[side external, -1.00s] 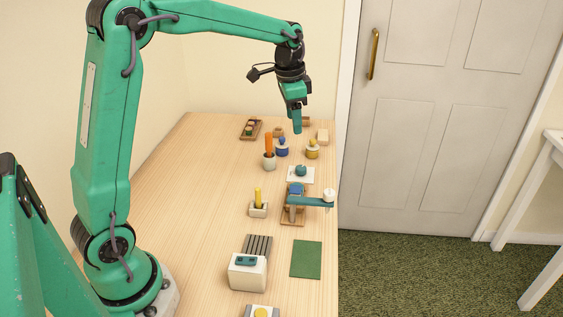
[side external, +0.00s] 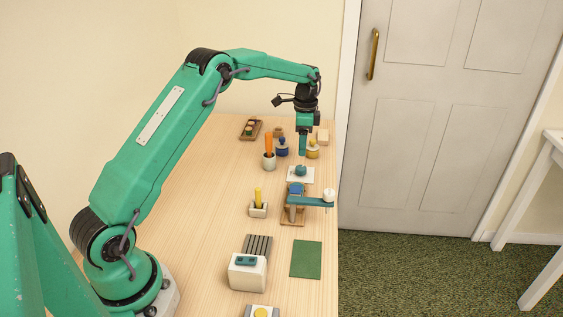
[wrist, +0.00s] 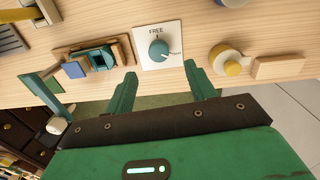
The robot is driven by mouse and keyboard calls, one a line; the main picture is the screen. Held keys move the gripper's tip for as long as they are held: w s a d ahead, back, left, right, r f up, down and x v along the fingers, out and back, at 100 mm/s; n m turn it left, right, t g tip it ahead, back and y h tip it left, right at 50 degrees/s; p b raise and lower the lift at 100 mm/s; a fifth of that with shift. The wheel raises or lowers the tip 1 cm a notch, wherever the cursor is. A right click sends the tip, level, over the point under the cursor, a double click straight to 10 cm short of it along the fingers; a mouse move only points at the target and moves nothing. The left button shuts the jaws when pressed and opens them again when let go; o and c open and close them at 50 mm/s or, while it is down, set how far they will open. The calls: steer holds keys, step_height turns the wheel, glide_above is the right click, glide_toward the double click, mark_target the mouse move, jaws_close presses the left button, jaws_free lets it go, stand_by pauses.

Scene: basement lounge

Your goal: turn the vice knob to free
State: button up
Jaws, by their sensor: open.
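The teal knob (side external: 300,170) sits on a white plate (side external: 291,180). In the wrist view the knob (wrist: 158,49) lies under the word FREE on the plate (wrist: 147,62); a second label at the right is too small to read. A pale mark on the knob seems to face right, toward that label. Beside the plate is the vice (wrist: 100,60), with a blue block (wrist: 75,69) at its jaws. My gripper (side external: 302,154) is open and empty, pointing down above the plate. In the wrist view its fingers (wrist: 160,90) are apart, with the knob beyond their tips.
A teal lever with a white ball (side external: 329,195) sticks out from the vice over the table's right edge. A green mat (side external: 306,260) lies nearer the front.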

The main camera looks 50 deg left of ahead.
mark_target(301, 167)
steer(key=shift+s+d+f, duration=0.1)
steer(key=shift+f, duration=1.85)
steer(key=shift+s+d+f, duration=0.1)
steer(key=shift+f, duration=1.85)
steer(key=c, duration=1)
